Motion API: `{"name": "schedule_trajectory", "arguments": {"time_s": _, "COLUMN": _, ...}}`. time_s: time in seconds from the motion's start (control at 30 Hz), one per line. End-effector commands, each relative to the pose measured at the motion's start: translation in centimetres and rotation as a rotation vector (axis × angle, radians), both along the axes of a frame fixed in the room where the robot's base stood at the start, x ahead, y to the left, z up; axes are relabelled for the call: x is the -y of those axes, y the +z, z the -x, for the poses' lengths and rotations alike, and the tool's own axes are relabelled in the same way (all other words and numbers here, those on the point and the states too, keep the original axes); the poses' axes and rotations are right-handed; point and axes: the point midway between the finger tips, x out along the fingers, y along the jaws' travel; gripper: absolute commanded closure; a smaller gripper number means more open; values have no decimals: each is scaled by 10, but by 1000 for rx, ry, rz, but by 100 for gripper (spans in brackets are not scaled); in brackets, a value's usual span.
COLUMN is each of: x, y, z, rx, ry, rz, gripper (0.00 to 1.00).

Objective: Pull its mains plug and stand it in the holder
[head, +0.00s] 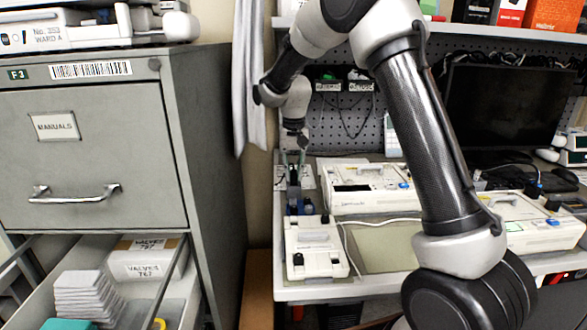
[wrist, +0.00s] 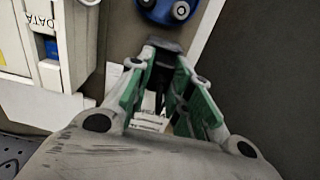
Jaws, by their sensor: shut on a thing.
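My gripper (head: 293,160) is at the back left of the bench, pointing down, in the head view. In the wrist view its green-padded fingers (wrist: 164,62) close on a small dark thing (wrist: 165,44), which looks like the mains plug; the fingers hide much of it. A dark blue piece (wrist: 168,10) with round studs lies just beyond the fingertips. In the head view dark blue parts (head: 294,198) stand below the gripper, behind a small white unit (head: 316,262). I cannot tell which part is the holder, or whether the plug touches anything.
White pumps stand on the bench, one at the middle (head: 365,200) and one at the right (head: 528,235). A white cable (head: 385,220) crosses the bench. A grey cabinet (head: 90,150) with an open drawer stands left. A DATA socket box (wrist: 45,45) is close to my gripper.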

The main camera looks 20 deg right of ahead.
Motion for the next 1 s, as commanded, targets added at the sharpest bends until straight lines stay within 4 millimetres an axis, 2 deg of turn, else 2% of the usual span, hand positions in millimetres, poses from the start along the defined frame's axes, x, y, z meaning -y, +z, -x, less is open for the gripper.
{"name": "schedule_trajectory", "arguments": {"time_s": 0.47, "x": 0, "y": -4, "z": 0, "rx": 0, "ry": 0, "rz": 0, "gripper": 100}}
{"name": "schedule_trajectory", "arguments": {"time_s": 0.5, "x": 0, "y": -4, "z": 0, "rx": 0, "ry": 0, "rz": 0, "gripper": 78}}
{"name": "schedule_trajectory", "arguments": {"time_s": 0.63, "x": 0, "y": -4, "z": 0, "rx": 0, "ry": 0, "rz": 0, "gripper": 54}}
{"name": "schedule_trajectory", "arguments": {"time_s": 1.0, "x": 0, "y": 1, "z": 0, "rx": 2, "ry": 0, "rz": -1, "gripper": 54}}
